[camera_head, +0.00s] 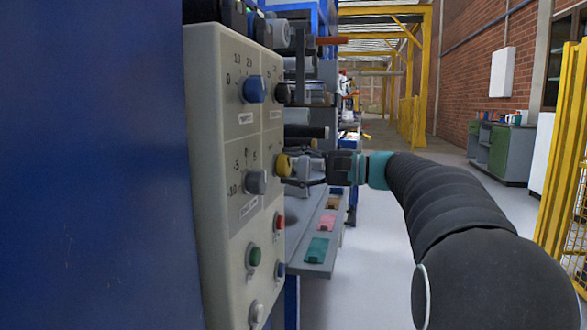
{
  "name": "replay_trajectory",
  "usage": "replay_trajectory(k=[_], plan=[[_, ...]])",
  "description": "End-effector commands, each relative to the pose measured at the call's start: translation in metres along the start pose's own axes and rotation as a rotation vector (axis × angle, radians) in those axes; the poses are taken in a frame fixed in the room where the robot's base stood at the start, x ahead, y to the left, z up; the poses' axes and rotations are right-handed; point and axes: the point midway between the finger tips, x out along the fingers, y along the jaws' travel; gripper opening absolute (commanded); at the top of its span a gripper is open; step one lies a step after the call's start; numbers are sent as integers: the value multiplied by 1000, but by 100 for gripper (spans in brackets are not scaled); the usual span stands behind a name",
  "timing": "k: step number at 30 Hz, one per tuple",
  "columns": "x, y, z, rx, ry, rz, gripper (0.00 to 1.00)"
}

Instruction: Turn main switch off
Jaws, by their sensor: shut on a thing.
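A beige control panel (212,150) stands at the left, seen at a steep angle. It carries a yellow knob (282,165) on its right side, near mid-height. My gripper (298,168) reaches in from the right and is shut on the yellow knob. The fingers hide part of the knob, so its pointer position cannot be told. The panel labels are too small to read, so I cannot tell from them which control is the main switch.
The panel also has a blue knob (253,89), a grey knob (255,182), a black knob (283,93), a green button (254,256) and a red button (279,221). A grey shelf (312,256) with coloured pieces lies below my gripper. Open floor is at the right.

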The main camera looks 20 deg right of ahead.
Motion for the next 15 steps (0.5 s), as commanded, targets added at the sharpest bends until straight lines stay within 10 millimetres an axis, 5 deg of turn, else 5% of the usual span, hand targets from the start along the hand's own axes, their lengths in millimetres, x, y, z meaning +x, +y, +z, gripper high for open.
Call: replay_trajectory(k=[5,6,9,15], plan=[[0,0,0,-1,0,0,18],[0,0,0,-1,0,0,55],[0,0,0,-1,0,0,78],[0,0,0,0,0,0,78]])
